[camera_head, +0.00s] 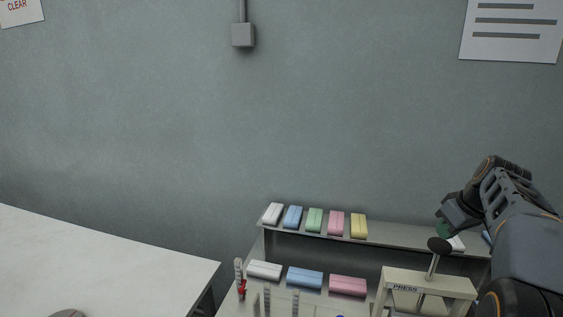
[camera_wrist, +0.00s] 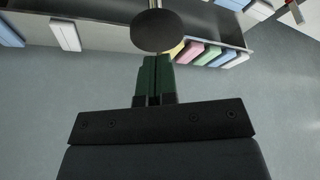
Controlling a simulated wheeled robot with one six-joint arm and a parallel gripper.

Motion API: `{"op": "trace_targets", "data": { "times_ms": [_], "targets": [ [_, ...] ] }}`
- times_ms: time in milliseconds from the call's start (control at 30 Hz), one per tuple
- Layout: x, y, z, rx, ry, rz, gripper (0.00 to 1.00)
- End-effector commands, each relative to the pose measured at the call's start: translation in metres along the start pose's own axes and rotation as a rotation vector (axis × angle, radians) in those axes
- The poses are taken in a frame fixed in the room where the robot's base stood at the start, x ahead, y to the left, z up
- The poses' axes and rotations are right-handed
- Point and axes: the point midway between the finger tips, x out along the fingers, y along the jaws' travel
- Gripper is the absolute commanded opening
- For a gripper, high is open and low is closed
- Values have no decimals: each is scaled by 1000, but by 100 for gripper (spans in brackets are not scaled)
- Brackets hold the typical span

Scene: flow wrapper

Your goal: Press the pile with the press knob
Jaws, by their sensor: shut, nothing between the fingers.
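The press (camera_head: 430,284) is a cream frame marked PRESS at the lower right of the head view. Its dark round press knob (camera_head: 439,245) stands on a thin upright rod above the frame. In the wrist view the knob (camera_wrist: 157,31) is just beyond my fingertips. My gripper (camera_head: 442,231) is above the knob, its green fingers pointing down. In the wrist view my gripper (camera_wrist: 156,60) has its fingers together with nothing between them. I cannot tell whether the tips touch the knob. A pile under the press cannot be made out; the frame's lower part is cut off.
A grey shelf (camera_head: 390,238) behind the press bears several coloured packs, such as a yellow pack (camera_head: 359,225). More packs, including a blue pack (camera_head: 305,277), lie lower, left of the press. A white table (camera_head: 90,265) is at left. The wall is behind.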

Motion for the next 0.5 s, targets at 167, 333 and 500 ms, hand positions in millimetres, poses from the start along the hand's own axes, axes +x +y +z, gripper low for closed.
{"op": "trace_targets", "data": {
  "times_ms": [167,333,500],
  "targets": [
    [0,0,0,0,0,0,0],
    [1,0,0,0,0,0,0],
    [5,0,2,0,0,0,0]
  ]
}}
